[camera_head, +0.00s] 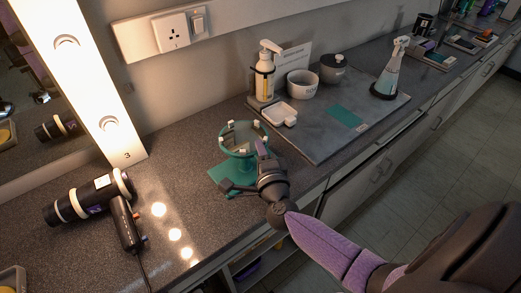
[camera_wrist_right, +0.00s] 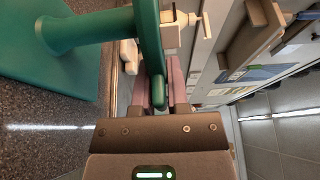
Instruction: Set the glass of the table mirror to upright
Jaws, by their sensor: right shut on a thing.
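The table mirror (camera_head: 240,155) is teal, with a round rim carrying several small white blocks, a short stem and a flat square base (camera_head: 222,178). It stands on the counter left of the grey mat. In the head view its round head faces mostly upward, tilted rather than upright; the glass itself is hard to make out. My right gripper (camera_head: 262,150) is at the head's near right edge. In the right wrist view its fingers (camera_wrist_right: 157,88) are shut on the teal rim (camera_wrist_right: 151,45), with the stem (camera_wrist_right: 85,30) to the left. My left gripper is out of view.
A grey mat (camera_head: 310,140) holds a pump bottle (camera_head: 265,75), a white bowl (camera_head: 301,84), a white dish (camera_head: 280,114) and a spray bottle (camera_head: 389,72). A hair dryer (camera_head: 90,197) lies to the left. The counter's front edge runs beneath my right arm.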

